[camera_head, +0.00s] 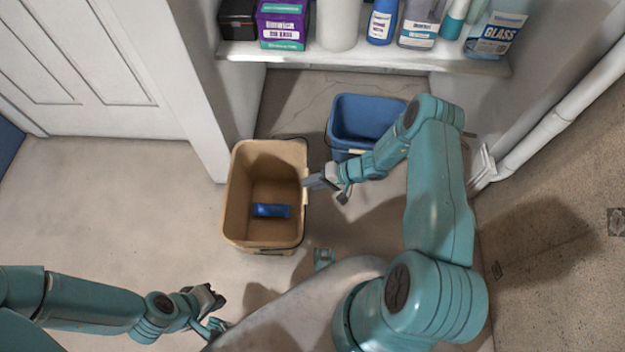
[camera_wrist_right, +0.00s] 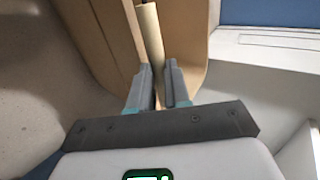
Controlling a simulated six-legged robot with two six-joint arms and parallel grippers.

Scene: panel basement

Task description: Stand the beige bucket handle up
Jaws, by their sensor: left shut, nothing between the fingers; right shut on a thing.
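The beige bucket (camera_head: 234,200) stands upright on the floor left of the picture's middle. A blue item (camera_head: 270,210) lies inside it. My right gripper (camera_head: 308,184) is at the bucket's right side. In the right wrist view its fingers (camera_wrist_right: 158,86) are shut on the pale grip of the bucket handle (camera_wrist_right: 150,38), close beside the beige wall (camera_wrist_right: 100,40). In the head view the handle is mostly hidden, so its full angle is hard to tell; it lies along the right side, not upright. My left gripper (camera_head: 214,308) is shut and empty, low over the floor.
A blue bucket (camera_head: 345,110) stands behind and right of the beige one, near my right forearm. A shelf (camera_head: 380,58) with bottles and boxes is above at the back. A white door (camera_head: 85,70) is at left, and a white pipe (camera_head: 550,125) at right. The left floor is clear.

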